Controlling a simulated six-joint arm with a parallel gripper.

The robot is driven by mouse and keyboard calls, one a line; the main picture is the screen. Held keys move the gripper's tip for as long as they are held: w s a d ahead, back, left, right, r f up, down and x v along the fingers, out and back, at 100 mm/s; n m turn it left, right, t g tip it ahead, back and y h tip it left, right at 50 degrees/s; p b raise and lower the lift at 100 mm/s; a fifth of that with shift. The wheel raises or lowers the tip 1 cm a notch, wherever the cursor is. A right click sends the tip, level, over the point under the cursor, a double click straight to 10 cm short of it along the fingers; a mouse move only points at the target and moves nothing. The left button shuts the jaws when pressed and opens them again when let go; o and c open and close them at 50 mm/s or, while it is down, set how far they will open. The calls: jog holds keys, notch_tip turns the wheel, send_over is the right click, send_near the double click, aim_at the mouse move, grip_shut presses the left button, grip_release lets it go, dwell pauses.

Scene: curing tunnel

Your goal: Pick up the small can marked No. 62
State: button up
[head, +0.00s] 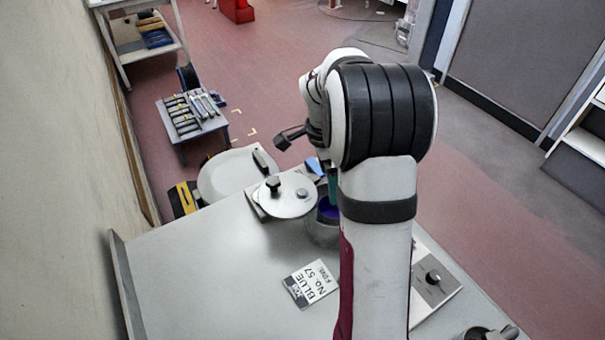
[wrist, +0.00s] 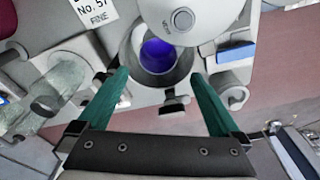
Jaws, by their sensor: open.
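No can with a readable No. 62 shows in either view. A grey metal pot (head: 319,231) with blue-violet inside stands on the table, partly hidden by my arm; it also shows in the wrist view (wrist: 128,57). A card (head: 311,284) reading "BLUE No. 57 FINE" lies in front of it. In the wrist view, my gripper (wrist: 160,76) is open, its teal fingers apart on either side of the pot's near part, nothing held between them. In the head view, only a bit of a teal finger shows beside my arm.
A round pale lid-like disc with a dark knob (head: 285,199) sits left of the pot and overlaps its mouth in the wrist view. A control box with a knob (head: 433,281) is at right. The grey tabletop (head: 190,270) is clear at left. A side table (head: 199,137) holds several tubes.

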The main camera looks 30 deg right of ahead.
jog(key=f, duration=0.4)
jog(key=d+f, duration=0.1)
jog(key=f, duration=0.4)
jog(key=s+f, duration=0.1)
jog(key=f, duration=0.3)
jog(key=shift+d+f, duration=0.2)
jog(key=shift+d, duration=0.1)
jog(key=c, duration=1.3)
jog(key=shift+o, duration=0.2)
jog(key=shift+r, duration=0.2)
